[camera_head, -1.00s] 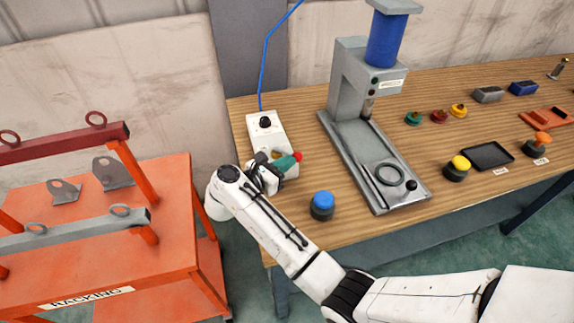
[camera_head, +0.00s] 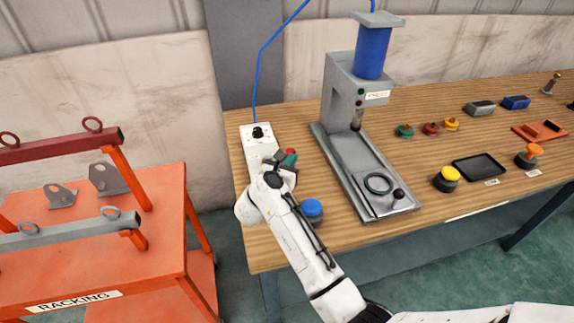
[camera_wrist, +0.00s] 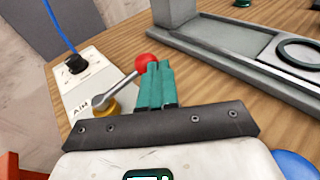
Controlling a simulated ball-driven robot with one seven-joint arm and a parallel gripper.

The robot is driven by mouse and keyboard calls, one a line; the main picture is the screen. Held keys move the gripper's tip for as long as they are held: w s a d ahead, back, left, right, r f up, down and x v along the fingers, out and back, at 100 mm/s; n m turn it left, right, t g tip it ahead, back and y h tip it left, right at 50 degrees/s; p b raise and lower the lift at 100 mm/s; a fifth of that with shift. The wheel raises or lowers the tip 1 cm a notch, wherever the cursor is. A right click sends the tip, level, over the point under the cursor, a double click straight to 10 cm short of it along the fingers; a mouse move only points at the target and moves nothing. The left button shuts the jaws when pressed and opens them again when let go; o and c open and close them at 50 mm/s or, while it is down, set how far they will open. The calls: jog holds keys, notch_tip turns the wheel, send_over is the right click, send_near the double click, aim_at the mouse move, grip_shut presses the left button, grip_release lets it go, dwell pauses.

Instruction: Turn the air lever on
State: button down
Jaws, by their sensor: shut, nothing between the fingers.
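The air lever (camera_wrist: 121,86) is a grey rod with a red ball knob (camera_wrist: 147,62) on a brass pivot (camera_wrist: 104,107). It sits on a white box (camera_head: 258,141) marked AIR, at the left end of the workbench. In the wrist view the rod slants from the pivot up and right to the knob. My gripper (camera_wrist: 154,70) has teal fingers, shut together and empty. The fingertips are right beside the knob, on its right, overlapping its edge in view; I cannot tell if they touch. The red knob also shows in the head view (camera_head: 291,151), partly hidden.
A black dial (camera_head: 258,132) and blue hose (camera_head: 258,80) are at the box's back. A blue button (camera_head: 312,208) stands close right of my wrist. A grey press (camera_head: 350,130) stands farther right. An orange racking cart (camera_head: 90,245) is at the left.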

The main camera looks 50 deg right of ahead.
jog(key=shift+w+d, duration=0.1)
jog(key=shift+d, duration=0.45)
dwell(0.4)
